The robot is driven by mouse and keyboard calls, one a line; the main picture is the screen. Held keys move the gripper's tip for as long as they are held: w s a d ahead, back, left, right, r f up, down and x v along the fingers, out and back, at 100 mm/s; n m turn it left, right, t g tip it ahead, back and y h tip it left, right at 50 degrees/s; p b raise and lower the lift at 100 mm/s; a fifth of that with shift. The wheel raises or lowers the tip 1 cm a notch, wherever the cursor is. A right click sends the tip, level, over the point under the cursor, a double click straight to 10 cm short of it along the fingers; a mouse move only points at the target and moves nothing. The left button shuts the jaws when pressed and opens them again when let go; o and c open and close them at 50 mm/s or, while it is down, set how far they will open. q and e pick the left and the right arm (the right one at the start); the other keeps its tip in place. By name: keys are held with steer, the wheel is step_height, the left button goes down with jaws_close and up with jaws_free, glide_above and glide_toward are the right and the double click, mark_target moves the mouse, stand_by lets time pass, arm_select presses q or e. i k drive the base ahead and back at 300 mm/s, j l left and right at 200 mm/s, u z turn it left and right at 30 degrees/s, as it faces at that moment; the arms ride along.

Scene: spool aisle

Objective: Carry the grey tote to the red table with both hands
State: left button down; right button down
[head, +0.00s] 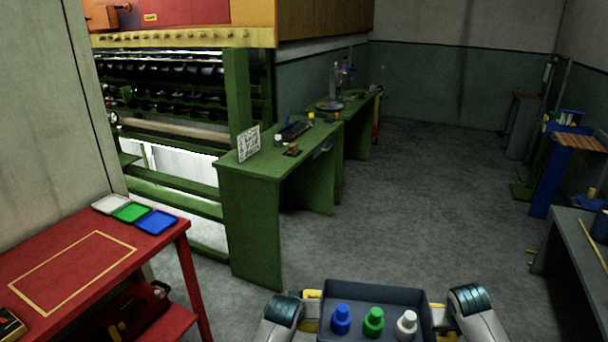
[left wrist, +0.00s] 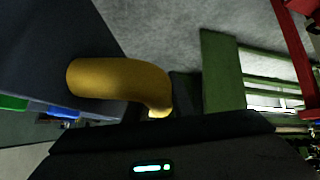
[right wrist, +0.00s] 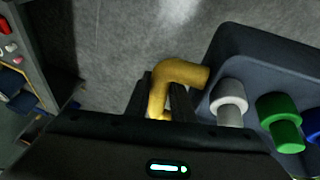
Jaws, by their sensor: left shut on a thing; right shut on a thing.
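The grey tote (head: 378,292) is in front of me at the bottom of the head view, with blue (head: 341,319), green (head: 373,321) and white (head: 406,323) bottles upright in it. My left gripper (head: 312,298) is shut on the tote's left yellow handle (left wrist: 115,78). My right gripper (head: 437,311) is shut on the right yellow handle (right wrist: 180,75). In the right wrist view the tote's wall (right wrist: 225,60) is beside the fingers. The red table (head: 150,232) is at the left; a yellow outlined rectangle on its top is empty. The tote's underside is hidden.
White (head: 111,203), green (head: 131,212) and blue (head: 156,222) flat trays lie along the red table's far edge. A green desk (head: 250,220) with several items stands ahead. A grey bench (head: 570,240) is at the right. Floor (head: 420,210) between is clear.

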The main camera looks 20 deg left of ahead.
mark_target(73, 266)
steer(key=i, duration=1.05)
steer(key=u, duration=2.45)
